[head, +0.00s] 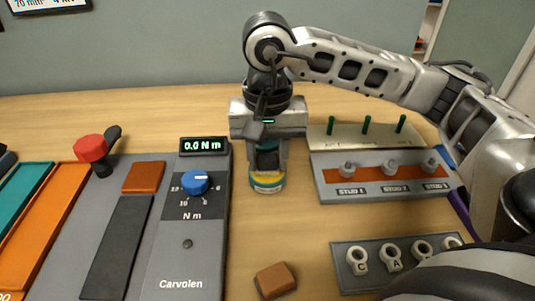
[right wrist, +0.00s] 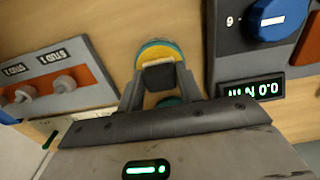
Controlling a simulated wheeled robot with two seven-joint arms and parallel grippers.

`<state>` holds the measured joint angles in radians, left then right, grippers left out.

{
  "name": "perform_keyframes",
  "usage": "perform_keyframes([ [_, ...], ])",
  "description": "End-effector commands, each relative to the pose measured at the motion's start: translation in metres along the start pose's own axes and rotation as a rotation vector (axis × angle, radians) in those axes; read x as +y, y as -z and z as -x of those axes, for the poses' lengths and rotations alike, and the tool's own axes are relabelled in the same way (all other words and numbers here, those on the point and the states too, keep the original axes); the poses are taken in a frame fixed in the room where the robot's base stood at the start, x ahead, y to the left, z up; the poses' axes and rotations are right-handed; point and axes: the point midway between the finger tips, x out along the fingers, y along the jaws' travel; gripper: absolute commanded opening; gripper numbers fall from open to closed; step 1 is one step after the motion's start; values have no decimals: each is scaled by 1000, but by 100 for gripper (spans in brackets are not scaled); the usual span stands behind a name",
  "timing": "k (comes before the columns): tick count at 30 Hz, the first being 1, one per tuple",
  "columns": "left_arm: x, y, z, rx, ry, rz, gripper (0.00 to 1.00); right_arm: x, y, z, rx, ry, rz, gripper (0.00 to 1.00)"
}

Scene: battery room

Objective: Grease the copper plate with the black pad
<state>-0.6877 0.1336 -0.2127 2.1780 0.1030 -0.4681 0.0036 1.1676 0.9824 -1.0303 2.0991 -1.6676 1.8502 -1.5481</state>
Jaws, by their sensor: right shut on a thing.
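My right gripper (head: 267,165) points down and is shut on a small dark piece with a teal part above it. This dark piece, which looks like the black pad (right wrist: 158,77), shows between the fingers in the right wrist view. Directly below the fingertips is a round yellow and teal tin (head: 267,183) on the table; I cannot tell whether the pad touches it. A copper-coloured plate (head: 322,176) lies along a grey block to the right, under several grey studs. The plate also shows in the right wrist view (right wrist: 92,72). My left gripper is not in view.
A torque tester (head: 188,240) with a blue dial stands left of the tin. A brown block (head: 275,280) lies in front. A grey tray (head: 345,279) of lettered lugs is at front right. A pale rack (head: 348,141) with green pegs stands behind the studs.

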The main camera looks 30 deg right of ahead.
Motion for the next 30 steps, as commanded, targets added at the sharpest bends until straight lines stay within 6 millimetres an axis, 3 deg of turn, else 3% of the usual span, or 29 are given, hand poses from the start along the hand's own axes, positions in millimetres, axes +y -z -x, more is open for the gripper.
perform_keyframes([
  [14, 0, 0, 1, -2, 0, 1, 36, 0, -1, 1, -5, -4, 2, 17],
  [30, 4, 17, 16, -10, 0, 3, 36, 0, 0, 44, -1, -1, 0, 17],
])
